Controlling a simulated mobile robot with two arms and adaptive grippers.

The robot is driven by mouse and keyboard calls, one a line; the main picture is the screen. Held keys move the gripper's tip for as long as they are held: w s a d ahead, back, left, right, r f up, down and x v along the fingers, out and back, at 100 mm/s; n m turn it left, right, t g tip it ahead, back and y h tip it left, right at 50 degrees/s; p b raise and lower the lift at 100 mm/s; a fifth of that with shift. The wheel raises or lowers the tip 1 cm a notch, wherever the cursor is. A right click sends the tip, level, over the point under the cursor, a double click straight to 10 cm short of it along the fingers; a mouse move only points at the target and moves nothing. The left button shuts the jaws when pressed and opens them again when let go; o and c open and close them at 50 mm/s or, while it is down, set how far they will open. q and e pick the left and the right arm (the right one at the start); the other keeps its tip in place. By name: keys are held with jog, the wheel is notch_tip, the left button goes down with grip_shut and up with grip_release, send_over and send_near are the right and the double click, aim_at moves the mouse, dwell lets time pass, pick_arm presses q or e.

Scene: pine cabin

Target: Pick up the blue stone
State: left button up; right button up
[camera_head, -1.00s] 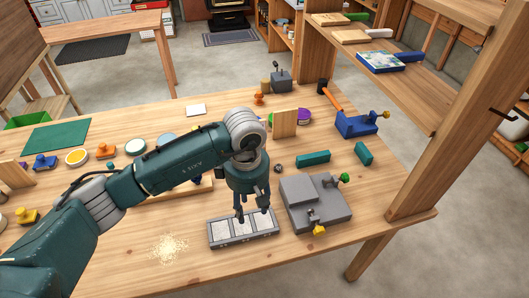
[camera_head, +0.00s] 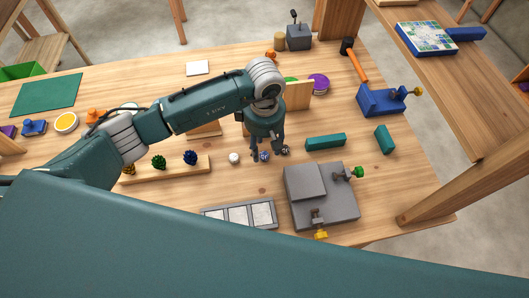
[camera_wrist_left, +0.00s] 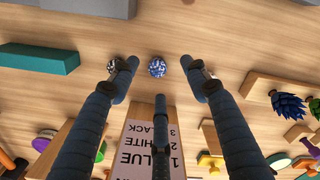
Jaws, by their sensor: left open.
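The blue stone (camera_wrist_left: 157,67) is a small mottled blue and white ball on the table. It also shows at my left gripper's fingertips in the head view (camera_head: 264,156). My left gripper (camera_head: 269,154) is open and points down at it. In the left wrist view the stone appears between the spread fingertips of my left gripper (camera_wrist_left: 159,64), with nothing held; contact cannot be told. A dark speckled stone (camera_wrist_left: 113,66) lies to its left, partly behind a finger. A white stone (camera_head: 234,158) lies on the other side. My right gripper is not in view.
An upright board (camera_wrist_left: 150,150) reads blue, white, black. A grey three-part tray (camera_head: 238,214) and a grey block fixture (camera_head: 318,192) stand in front. A teal block (camera_head: 325,142) lies right; a rack of cones (camera_head: 165,172) stands left.

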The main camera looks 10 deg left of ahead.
aim_at(264, 154)
pick_arm(q)
jog(key=f+p, duration=0.1)
jog(key=f, duration=0.1)
jog(key=w+f+p, duration=0.1)
jog(key=f, duration=0.2)
jog(key=shift+w+a+p, duration=0.1)
jog(key=shift+a+p, duration=0.05)
jog(key=shift+p, duration=0.15)
jog(key=shift+f, duration=0.15)
jog(key=shift+c, duration=1.3)
grip_shut()
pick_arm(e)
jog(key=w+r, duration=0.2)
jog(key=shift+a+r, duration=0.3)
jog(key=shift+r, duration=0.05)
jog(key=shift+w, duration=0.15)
